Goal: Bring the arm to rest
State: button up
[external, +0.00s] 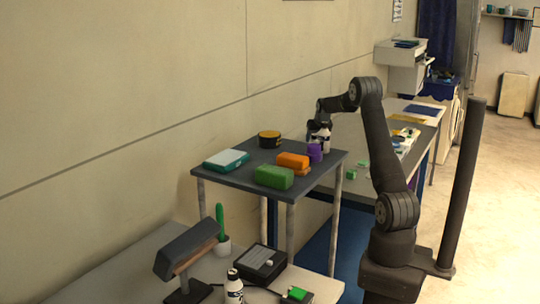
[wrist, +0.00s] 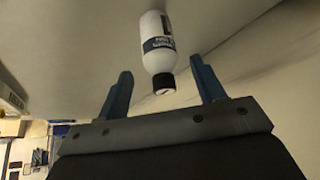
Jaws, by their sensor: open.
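My gripper (external: 318,127) is over the far right part of the small dark-topped table, with the arm reaching out from its base at the right. In the wrist view my gripper (wrist: 160,72) shows two blue fingers, spread apart with nothing clamped between them. A white bottle (wrist: 157,38) with a dark label and black cap shows in the gap between the fingers, cap toward the gripper. In the external view the white bottle (external: 322,142) stands just below the gripper, partly hidden by a purple object (external: 314,153).
The small table (external: 238,187) also holds an orange block (external: 292,160), a green block (external: 274,177), a teal-and-white case (external: 227,160) and a black-and-yellow round tin (external: 269,139). A wall runs close behind. A dark post (external: 462,185) stands beside my base.

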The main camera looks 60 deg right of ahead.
aim_at(315, 140)
jog(key=x, duration=0.4)
jog(key=shift+w+d+f, duration=0.1)
jog(key=shift+d+f, duration=0.05)
jog(key=shift+f, duration=0.15)
jog(key=shift+w+d+r, duration=0.1)
jog(key=shift+w+r, duration=0.05)
notch_tip(315, 140, up, 4)
jog(key=shift+f, duration=0.1)
jog(key=s+d+r, duration=0.3)
jog(key=s+r, duration=0.4)
jog(key=s, duration=0.4)
jog(key=w+a+r+n+t+y, duration=0.1)
jog(key=w+a+r+n, duration=0.1)
jog(key=w+a+r, duration=0.8)
jog(key=w+a+r+n, duration=0.1)
jog(key=w+a+r, duration=0.7)
jog(key=a, duration=0.5)
jog(key=w+a+r+n+y, duration=0.1)
jog(key=a+r, duration=0.7)
jog(key=a, duration=0.5)
jog(key=w+a+r+n, duration=0.1)
jog(key=a+r+n, duration=0.1)
jog(key=a+r, duration=0.6)
jog(key=a, duration=0.6)
jog(key=shift+w+t+y, duration=0.3)
jog(key=shift+w+y, duration=0.05)
jog(key=shift+y, duration=0.05)
